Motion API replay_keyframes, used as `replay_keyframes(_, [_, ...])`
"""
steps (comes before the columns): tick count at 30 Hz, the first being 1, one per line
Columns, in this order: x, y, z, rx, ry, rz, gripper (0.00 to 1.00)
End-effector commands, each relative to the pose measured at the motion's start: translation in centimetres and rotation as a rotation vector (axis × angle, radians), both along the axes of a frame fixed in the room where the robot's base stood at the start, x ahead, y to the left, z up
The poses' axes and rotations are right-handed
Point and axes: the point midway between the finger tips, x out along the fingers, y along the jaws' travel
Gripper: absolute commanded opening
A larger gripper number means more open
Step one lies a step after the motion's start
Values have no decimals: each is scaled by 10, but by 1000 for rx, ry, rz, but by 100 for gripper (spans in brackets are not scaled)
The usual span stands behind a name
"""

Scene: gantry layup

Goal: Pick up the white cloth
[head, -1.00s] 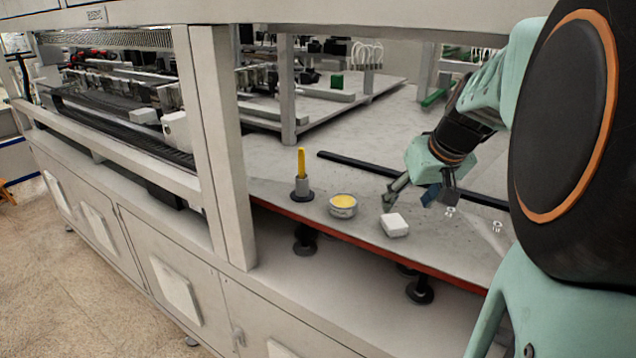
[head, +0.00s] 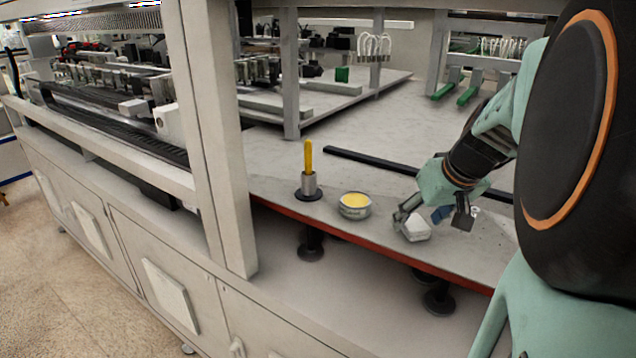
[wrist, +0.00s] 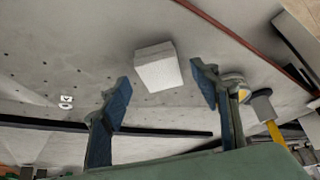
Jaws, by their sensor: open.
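The white cloth (head: 416,230) is a small folded block lying on the grey table near its front edge. My gripper (head: 436,218) is open and just above the cloth in the head view, with one finger close to its left side and partly in front of it. In the wrist view the cloth (wrist: 158,67) lies beyond the gap between the two blue fingertips of my gripper (wrist: 162,92). Nothing is between the fingers.
A round tin with yellow contents (head: 355,205) stands left of the cloth. A yellow-handled tool in a grey holder (head: 309,172) stands further left. A black strip (head: 375,167) lies behind them on the table (head: 400,125). A thick frame post (head: 212,140) rises at left.

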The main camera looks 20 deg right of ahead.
Motion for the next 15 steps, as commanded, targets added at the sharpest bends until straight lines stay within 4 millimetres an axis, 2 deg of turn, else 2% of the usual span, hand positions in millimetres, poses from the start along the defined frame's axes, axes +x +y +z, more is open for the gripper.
replay_keyframes(2, [-3, -1, -10, 0, 0, -1, 57])
replay_keyframes(10, [-4, -1, -10, 0, 0, 0, 57])
replay_keyframes(15, [-4, -1, -10, 0, 0, 0, 38])
